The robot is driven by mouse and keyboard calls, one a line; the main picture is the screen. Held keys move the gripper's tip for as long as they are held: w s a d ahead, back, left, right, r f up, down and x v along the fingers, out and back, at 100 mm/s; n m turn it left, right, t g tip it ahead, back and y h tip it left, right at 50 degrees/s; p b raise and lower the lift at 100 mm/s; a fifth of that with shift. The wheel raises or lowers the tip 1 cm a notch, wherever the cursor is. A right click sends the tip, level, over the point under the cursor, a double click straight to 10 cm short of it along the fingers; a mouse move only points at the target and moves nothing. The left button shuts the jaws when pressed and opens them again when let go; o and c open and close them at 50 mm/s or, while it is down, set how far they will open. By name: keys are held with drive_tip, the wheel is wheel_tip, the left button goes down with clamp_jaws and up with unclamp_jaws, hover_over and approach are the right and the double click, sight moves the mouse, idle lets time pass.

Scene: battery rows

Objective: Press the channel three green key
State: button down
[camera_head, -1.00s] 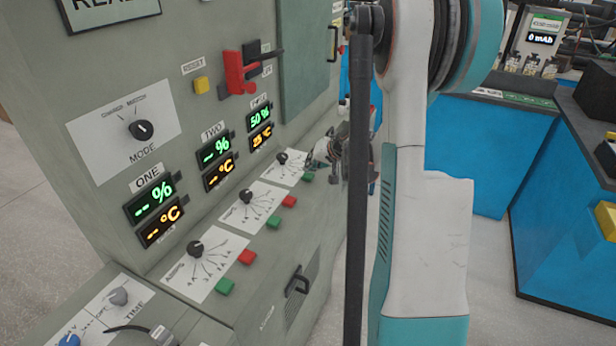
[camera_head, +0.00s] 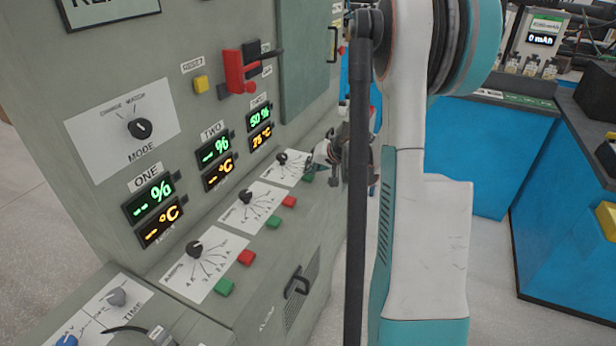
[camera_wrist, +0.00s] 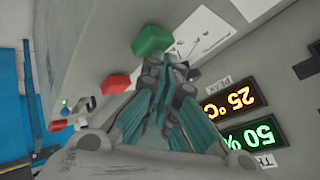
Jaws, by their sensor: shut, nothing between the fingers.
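The channel three green key (camera_head: 307,179) is on the grey panel's sloped face, below the channel three dial (camera_head: 282,158). It also shows in the wrist view (camera_wrist: 152,40), large and just beyond my fingertips. My gripper (camera_head: 317,164) is shut and empty, close above and beside that key in the head view. Its fingertips (camera_wrist: 166,64) point at the panel next to the green key in the wrist view; I cannot tell whether they touch it. A red key (camera_wrist: 116,84) sits beside the green one. In the head view my gripper hides this red key.
Channel two has a green key (camera_head: 273,222) and a red key (camera_head: 289,201) nearby. Channel one's green key (camera_head: 225,287) and red key (camera_head: 247,258) are nearer. The channel three display (camera_wrist: 247,138) reads 50%. A blue bench (camera_head: 480,150) stands at the right across open floor.

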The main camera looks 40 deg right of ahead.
drive_tip(key=shift+f, duration=0.15)
idle(0.5)
drive_tip(key=shift+r+p, duration=0.45)
drive_tip(key=shift+r, duration=0.4)
drive_tip(key=shift+r+p, duration=1.7)
drive_tip(key=shift+r, duration=0.85)
